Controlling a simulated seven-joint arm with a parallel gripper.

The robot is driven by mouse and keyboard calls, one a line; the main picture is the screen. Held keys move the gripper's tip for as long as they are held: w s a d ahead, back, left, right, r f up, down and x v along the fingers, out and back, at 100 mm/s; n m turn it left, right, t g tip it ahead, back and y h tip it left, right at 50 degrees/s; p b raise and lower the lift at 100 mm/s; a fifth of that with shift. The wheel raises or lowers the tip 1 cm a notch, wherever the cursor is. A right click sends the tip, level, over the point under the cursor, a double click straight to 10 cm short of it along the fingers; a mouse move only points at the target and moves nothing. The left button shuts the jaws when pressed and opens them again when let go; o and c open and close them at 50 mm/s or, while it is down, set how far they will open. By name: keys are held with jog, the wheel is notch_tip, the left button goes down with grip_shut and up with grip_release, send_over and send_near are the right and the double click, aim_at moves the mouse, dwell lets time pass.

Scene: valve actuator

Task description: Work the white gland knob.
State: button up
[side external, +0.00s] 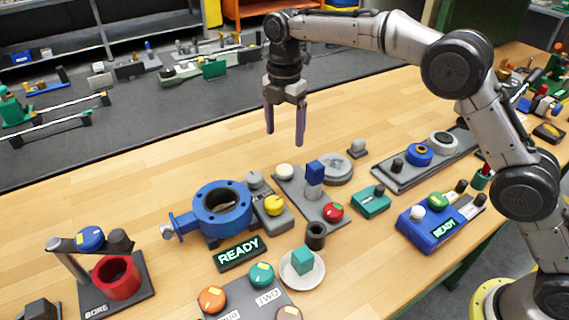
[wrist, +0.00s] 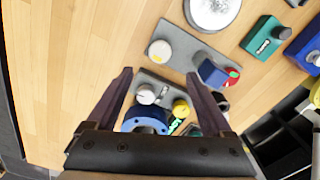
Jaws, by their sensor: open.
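Two pale knobs are near my gripper, and no label shows which is the gland knob. A white round knob (side external: 285,171) sits on a grey plate with a blue block and a red knob; it also shows in the wrist view (wrist: 160,50), beyond the fingertips. A paler grey-white knob with a pointer mark (wrist: 147,93) sits beside a yellow knob (wrist: 180,107) at the blue flanged valve body (side external: 222,208); it shows between the fingers in the wrist view. My gripper (side external: 285,138) is open and empty, pointing down, well above the bench and touching nothing.
A lit READY sign (side external: 240,253) stands before the valve body. The blue block (side external: 315,172) rises on a post near the white knob. A blue box (side external: 432,222) with another white knob stands right. A red cylinder (side external: 116,278) stands left. Bench wood behind the valve body is clear.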

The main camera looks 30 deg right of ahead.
aim_at(284, 169)
notch_tip(284, 169, down, 10)
jog(key=shift+f, duration=0.25)
jog(key=shift+c, duration=0.3)
grip_shut()
